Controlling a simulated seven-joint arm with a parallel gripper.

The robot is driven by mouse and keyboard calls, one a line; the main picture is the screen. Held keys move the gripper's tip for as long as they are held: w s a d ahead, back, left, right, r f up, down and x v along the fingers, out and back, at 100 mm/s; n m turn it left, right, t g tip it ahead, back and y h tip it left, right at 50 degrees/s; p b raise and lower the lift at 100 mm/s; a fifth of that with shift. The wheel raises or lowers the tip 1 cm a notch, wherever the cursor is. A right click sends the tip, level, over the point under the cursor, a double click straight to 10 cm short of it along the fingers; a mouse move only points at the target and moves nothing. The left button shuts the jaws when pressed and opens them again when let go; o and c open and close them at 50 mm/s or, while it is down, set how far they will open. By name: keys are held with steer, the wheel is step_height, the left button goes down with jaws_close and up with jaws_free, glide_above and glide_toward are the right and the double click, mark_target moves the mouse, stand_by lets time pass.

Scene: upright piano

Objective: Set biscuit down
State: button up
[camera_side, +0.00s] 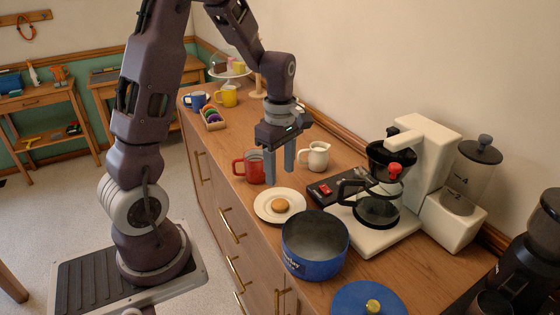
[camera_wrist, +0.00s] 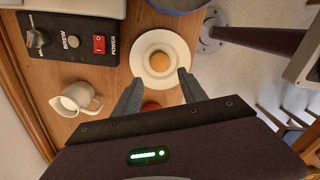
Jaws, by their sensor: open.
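The round golden biscuit (camera_side: 281,205) lies on a white plate (camera_side: 264,213) on the wooden counter. The wrist view also shows the biscuit (camera_wrist: 159,60) near the middle of the plate (camera_wrist: 143,47). My gripper (camera_side: 279,180) is open and empty, its two grey fingers pointing down just behind the plate in the side view. In the wrist view the fingertips (camera_wrist: 160,78) spread to either side below the biscuit, apart from it.
A red mug (camera_side: 250,168) stands close to my fingers on the left, and a white jug (camera_side: 316,156) on the right. A blue pot (camera_side: 314,262) stands in front of the plate. The coffee machine (camera_side: 420,160) with its glass carafe (camera_side: 377,210) fills the right side.

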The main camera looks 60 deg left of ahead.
steer(key=s+d+r+m+t, duration=0.2)
steer(key=s+d+r+m, duration=0.25)
steer(key=r+m, duration=0.2)
steer(key=s+d+r+m+t, duration=0.1)
steer(key=s+d+r+m, duration=0.2)
steer(key=d+r+m, duration=0.35)
steer(key=s+d+r+m+t, duration=0.1)
steer(key=s+d+m+t, duration=0.1)
steer(key=s+m, duration=0.6)
steer(key=shift+s+d+r+m+t, duration=0.3)
steer(key=shift+d+m, duration=0.25)
steer(key=shift+m, duration=0.05)
